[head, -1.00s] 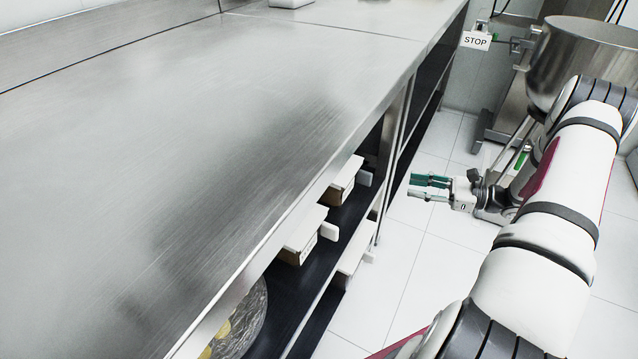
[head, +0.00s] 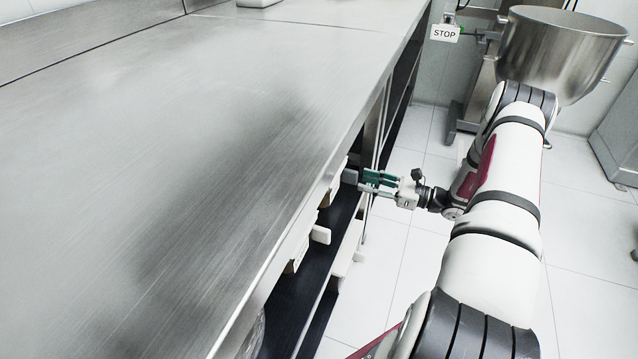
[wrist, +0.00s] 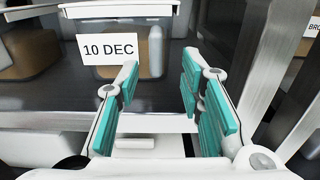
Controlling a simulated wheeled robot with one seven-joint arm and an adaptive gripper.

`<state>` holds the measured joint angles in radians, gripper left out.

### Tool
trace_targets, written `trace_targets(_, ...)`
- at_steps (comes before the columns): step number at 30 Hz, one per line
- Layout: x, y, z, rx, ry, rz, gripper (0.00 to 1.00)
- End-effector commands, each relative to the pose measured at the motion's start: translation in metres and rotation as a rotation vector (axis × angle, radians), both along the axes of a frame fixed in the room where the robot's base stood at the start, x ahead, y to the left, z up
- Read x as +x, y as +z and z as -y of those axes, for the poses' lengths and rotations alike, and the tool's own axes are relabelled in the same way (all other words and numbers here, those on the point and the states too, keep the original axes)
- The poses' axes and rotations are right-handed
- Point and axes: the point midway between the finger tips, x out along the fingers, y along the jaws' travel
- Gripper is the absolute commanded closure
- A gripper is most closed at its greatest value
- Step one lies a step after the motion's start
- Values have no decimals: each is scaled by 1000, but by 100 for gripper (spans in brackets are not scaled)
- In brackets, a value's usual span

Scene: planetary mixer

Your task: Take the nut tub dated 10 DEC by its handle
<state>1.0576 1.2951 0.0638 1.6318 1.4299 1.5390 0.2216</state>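The tub dated 10 DEC shows in the wrist view by its white label (wrist: 110,48), with brown contents (wrist: 150,62) behind it. In the head view my gripper (head: 366,183) is at the shelf's open side, close to a pale handle end (head: 349,176). The counter hides most of that tub.
The steel counter (head: 180,150) overhangs the dark shelf (head: 305,285). Another pale handle (head: 320,234) sticks out nearer. A steel post (wrist: 268,65) stands right of my fingers, with another label (wrist: 314,26) beyond. The mixer bowl (head: 560,50) is behind; floor (head: 415,250) is free.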

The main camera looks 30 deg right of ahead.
Motion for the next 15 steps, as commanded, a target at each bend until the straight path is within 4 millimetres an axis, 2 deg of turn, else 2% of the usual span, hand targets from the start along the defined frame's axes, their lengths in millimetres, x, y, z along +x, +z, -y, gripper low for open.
trace_targets(9, 28, 3, -28, 0, 4, 1, 65)
trace_targets(15, 37, 4, -34, -1, 1, 1, 65)
